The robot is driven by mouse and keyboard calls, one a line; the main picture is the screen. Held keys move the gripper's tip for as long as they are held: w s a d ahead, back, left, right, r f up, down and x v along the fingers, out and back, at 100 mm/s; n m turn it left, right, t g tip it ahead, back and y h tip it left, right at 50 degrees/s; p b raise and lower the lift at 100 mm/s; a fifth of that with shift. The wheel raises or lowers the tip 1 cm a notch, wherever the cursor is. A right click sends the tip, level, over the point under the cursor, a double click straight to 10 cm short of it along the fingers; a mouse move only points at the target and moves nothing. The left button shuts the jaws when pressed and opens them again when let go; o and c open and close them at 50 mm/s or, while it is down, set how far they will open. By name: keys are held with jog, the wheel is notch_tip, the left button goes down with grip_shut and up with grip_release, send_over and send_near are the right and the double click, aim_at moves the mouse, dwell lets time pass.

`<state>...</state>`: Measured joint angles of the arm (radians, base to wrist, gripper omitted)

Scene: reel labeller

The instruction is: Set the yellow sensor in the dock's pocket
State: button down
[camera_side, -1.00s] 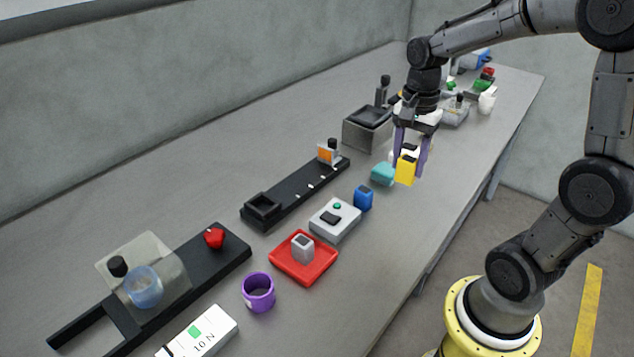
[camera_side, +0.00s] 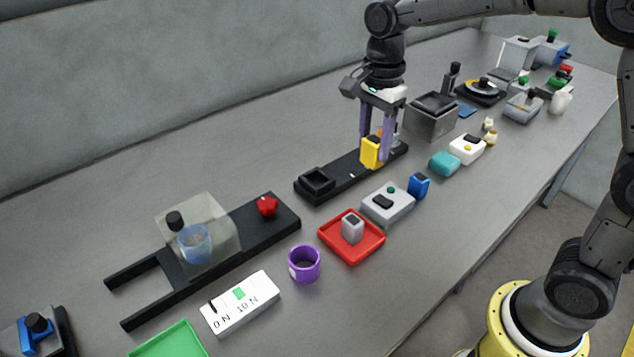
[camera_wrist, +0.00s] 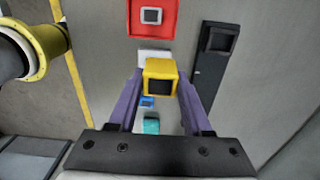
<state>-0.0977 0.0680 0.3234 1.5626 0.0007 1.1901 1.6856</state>
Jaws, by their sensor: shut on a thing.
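The yellow sensor (camera_side: 371,153) is a small block with a dark face, seen end-on in the wrist view (camera_wrist: 160,66). My gripper (camera_side: 377,146) is shut on it, with a purple finger on each side, and holds it raised. In the side view it overlaps the dock, a long black strip (camera_side: 345,178) with a raised square pocket (camera_side: 317,181) at its near end. The pocket looks empty. In the wrist view the dock (camera_wrist: 208,80) lies to the right of the sensor, with the pocket (camera_wrist: 220,40) at upper right. The sensor's exact height is unclear.
A grey box with a green button (camera_side: 388,204), a blue block (camera_side: 419,185) and a red tray (camera_side: 352,252) with a grey block stand beside the dock. A grey open bin (camera_side: 431,118) is behind it.

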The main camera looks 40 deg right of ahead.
jog(key=shift+w+a+f, duration=0.15)
jog(key=shift+w+a, duration=0.1)
jog(key=shift+a, duration=0.1)
jog(key=w+f, duration=0.2)
jog(key=w, duration=0.2)
jog(key=w+a+f, duration=0.1)
jog(key=w+f, duration=0.2)
jog(key=w, duration=0.1)
jog(key=w+f, duration=0.3)
jog(key=w, duration=0.1)
jog(key=shift+w+a+f, duration=0.15)
jog(key=shift+a+f, duration=0.05)
jog(key=shift+f, duration=0.05)
jog(key=shift+w+f, duration=0.5)
jog(key=shift+f, duration=1.65)
jog(key=shift+f, duration=0.1)
jog(key=shift+c, duration=1.7)
grip_release()
